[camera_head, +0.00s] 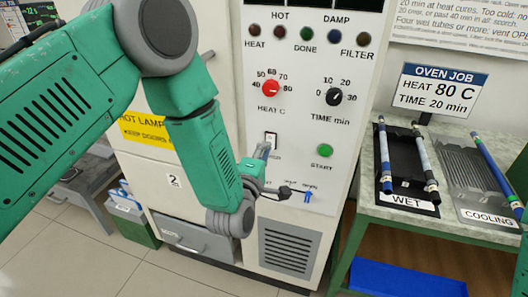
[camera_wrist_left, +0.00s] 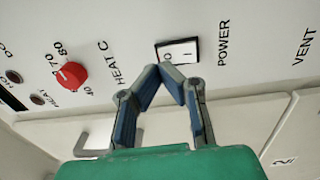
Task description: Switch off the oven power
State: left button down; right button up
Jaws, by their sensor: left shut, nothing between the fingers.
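The oven's POWER rocker switch (camera_head: 270,138) sits on the white panel, below the HEAT dial. In the left wrist view the white switch (camera_wrist_left: 184,52) in its dark frame has an O end and an I end. My left gripper (camera_head: 263,152) is at the panel just below the switch, its arm coming in from the left. In the left wrist view its fingertips (camera_wrist_left: 160,69) are together and empty, close to the O end. I cannot tell whether they touch the switch or which way it is pressed. My right gripper is not in view.
A red HEAT dial (camera_head: 271,88), black TIME dial (camera_head: 334,97), green START button (camera_head: 325,150) and blue vent lever (camera_head: 308,196) are nearby on the panel. At right, a bench holds a WET tray (camera_head: 407,202) and a COOLING rack (camera_head: 490,217) with rods.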

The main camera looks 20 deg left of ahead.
pick_arm(q)
jog(key=s+r, duration=0.1)
jog(key=s, duration=0.8)
jog(key=shift+s+a+b, duration=0.25)
jog(key=shift+b, duration=0.1)
jog(key=shift+a, duration=0.1)
jog(key=shift+f, duration=0.1)
jog(key=s+a+f+m+g+b, duration=0.15)
jog(key=s+f+m+g, duration=0.3)
jog(key=f, duration=0.55)
jog(key=s+a+f+m+g, duration=0.3)
jog(key=s+f+m+g, duration=0.15)
jog(key=f, duration=0.45)
jog(key=s+a+f+m+g, duration=0.2)
jog(key=s+f+m+g, duration=0.1)
jog(key=s, duration=0.3)
jog(key=s+a+f+m+g+b, duration=0.1)
jog(key=s+a+f+m+g, duration=0.2)
jog(key=s, duration=0.4)
jog(key=s+a+f+m+g, duration=0.2)
jog(key=s+f+m+g, duration=0.1)
jog(key=s, duration=0.3)
jog(key=shift+s+a+f+y+b, duration=0.15)
jog(key=shift+s+f+y+b, duration=0.15)
jog(key=shift+s+b, duration=0.1)
